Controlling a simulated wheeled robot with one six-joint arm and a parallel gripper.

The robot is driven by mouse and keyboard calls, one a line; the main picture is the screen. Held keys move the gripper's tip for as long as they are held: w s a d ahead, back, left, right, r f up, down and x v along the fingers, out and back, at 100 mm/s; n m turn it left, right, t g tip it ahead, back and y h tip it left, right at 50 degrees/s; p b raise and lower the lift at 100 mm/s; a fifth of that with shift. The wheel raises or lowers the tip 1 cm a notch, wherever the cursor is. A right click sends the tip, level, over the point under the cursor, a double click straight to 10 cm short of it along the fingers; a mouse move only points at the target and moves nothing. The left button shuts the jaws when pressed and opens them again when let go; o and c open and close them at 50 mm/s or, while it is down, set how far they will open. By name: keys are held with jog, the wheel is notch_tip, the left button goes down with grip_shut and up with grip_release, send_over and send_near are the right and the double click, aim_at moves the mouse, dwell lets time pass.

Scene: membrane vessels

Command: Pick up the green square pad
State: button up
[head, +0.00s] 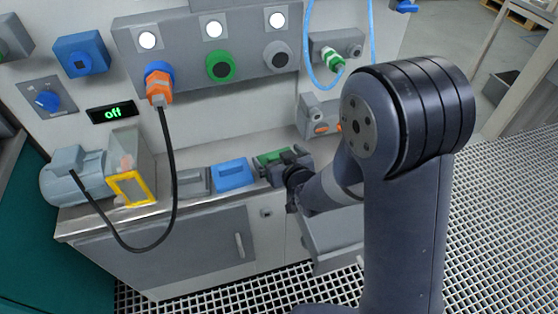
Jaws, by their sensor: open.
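The green square pad (271,156) lies on the grey counter, the right one of three pads in a row. Only part of it shows, since my gripper covers its front and right side. My gripper (272,166) is open, right at the pad's near edge in this view. Whether the fingers touch the pad or stand around it, I cannot tell. A blue square pad (234,174) lies just left of the green one, and a grey one (193,183) lies left of that.
The counter (165,205) also carries a motor (75,178) with a yellow-framed guard (132,187). A black cable (172,150) hangs from an orange plug (158,86) on the panel. Below the counter is a grey cabinet door (170,250). Grating floor (500,215) lies open at right.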

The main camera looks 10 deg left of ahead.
jog(key=shift+w+a+f, duration=0.3)
jog(key=shift+w+a, duration=0.15)
jog(key=shift+w, duration=0.05)
jog(key=c, duration=0.7)
